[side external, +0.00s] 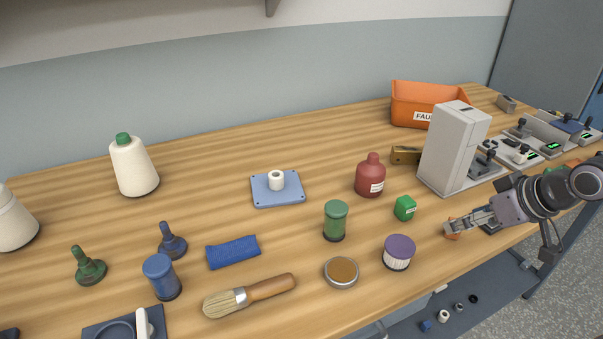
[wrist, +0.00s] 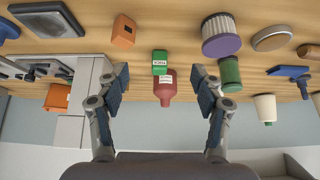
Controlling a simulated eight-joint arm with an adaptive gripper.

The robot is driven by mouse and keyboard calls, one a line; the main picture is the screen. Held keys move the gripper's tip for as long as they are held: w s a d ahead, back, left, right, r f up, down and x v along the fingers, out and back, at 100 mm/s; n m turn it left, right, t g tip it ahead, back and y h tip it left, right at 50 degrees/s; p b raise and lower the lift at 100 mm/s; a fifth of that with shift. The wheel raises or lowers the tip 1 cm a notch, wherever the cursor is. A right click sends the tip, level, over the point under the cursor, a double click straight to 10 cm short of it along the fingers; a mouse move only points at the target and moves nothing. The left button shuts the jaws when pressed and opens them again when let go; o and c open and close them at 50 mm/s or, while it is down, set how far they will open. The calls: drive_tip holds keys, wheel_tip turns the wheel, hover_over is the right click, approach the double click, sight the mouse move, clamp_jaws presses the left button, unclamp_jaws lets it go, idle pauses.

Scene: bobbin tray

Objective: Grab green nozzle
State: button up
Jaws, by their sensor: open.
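The green nozzle (side external: 90,268) is dark green, with a wide round base and a narrow upright tip. It stands on the wooden bench at the far left in the side view; I cannot make it out in the wrist view. My gripper (side external: 450,228) is at the right, low over the front part of the bench, far from the nozzle. In the wrist view my gripper (wrist: 161,82) has its two fingers wide apart with nothing held. A small green box (wrist: 160,62) and a red bottle (wrist: 165,88) show beyond the gap.
A similar blue nozzle (side external: 172,243) and a blue jar (side external: 161,276) stand right of the green nozzle. An orange block (side external: 452,236) is by my fingertips.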

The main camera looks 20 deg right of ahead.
drive_tip(key=shift+c, duration=0.3)
drive_tip(key=n+g, duration=0.7)
drive_tip(key=n, duration=0.9)
approach(407, 200)
drive_tip(key=shift+s+d+f, duration=0.2)
drive_tip(key=shift+s+d, duration=0.05)
drive_tip(key=shift+d, duration=0.05)
drive_tip(key=shift+w+f+n, duration=0.2)
drive_tip(key=shift+w+n, duration=0.15)
drive_tip(key=shift+n, duration=0.25)
drive_tip(key=shift+w+f+n, duration=0.2)
drive_tip(key=shift+f+n, duration=0.1)
drive_tip(key=shift+f, duration=0.05)
wheel_tip(407, 200, down, 5)
drive_tip(key=shift+r, duration=0.1)
drive_tip(key=shift+s+a+f, duration=0.1)
drive_tip(key=shift+a+f, duration=0.05)
drive_tip(key=shift+f, duration=1.25)
drive_tip(key=shift+s+a+f, duration=0.1)
drive_tip(key=shift+f, duration=1.3)
